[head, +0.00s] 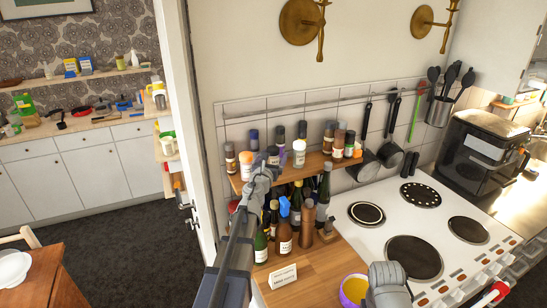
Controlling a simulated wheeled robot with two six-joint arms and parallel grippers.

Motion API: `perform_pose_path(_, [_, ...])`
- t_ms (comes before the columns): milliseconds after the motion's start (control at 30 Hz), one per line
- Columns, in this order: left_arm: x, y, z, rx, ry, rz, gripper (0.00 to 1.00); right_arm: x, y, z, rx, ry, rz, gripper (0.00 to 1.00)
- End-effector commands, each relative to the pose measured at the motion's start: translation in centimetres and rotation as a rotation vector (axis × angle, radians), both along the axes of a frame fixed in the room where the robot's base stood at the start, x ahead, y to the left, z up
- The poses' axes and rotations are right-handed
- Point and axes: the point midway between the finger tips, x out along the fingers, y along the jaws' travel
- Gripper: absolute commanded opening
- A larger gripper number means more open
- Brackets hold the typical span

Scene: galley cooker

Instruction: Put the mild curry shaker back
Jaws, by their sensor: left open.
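A wooden spice shelf (312,161) on the tiled wall holds several shakers and jars. A shaker with an orange-pink cap (246,165) stands near its left end. My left gripper (262,164) is open at the shelf's front, just right of that shaker; I cannot tell if they touch. A white-labelled shaker (299,154) stands further right. Labels are too small to read, so I cannot tell which is mild curry. A small printed card (283,276) stands on the wooden counter. My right gripper (385,275) is low, beside a purple-rimmed bowl of yellow stuff (355,289); its fingers are unclear.
Several bottles (284,232) crowd the counter under the shelf. A white cooker (418,222) with dark hotplates lies to the right, with a black coffee machine (480,157) behind. Utensils and pans (366,163) hang right of the shelf. A door frame (192,130) stands at the left.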

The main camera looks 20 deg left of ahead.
Motion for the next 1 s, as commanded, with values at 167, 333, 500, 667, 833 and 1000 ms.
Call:
perform_pose_path(167, [-1.2, -0.2, 0.2, 0.000, 0.000, 0.001, 0.85, 0.0, 0.0, 0.2, 0.000, 0.000, 0.000, 0.62])
perform_pose_path(333, [-3.9, -0.7, 0.2, 0.000, 0.000, 0.001, 0.85, 0.0, 0.0, 0.2, 0.000, 0.000, 0.000, 0.62])
perform_pose_path(500, [-7.4, -1.4, 0.2, 0.000, 0.000, 0.000, 0.85, 0.0, 0.0, 0.2, 0.000, 0.000, 0.000, 0.62])
perform_pose_path(667, [-10.5, -1.8, 0.2, 0.000, 0.000, 0.001, 0.85, 0.0, 0.0, 0.2, 0.000, 0.000, 0.000, 0.62])
perform_pose_path(833, [-11.9, -2.0, 0.2, 0.000, 0.000, 0.001, 0.85, 0.0, 0.0, 0.2, 0.000, 0.000, 0.000, 0.62])
perform_pose_path(1000, [-11.9, -2.0, 0.2, 0.000, 0.000, 0.000, 0.85, 0.0, 0.0, 0.2, 0.000, 0.000, 0.000, 0.62])
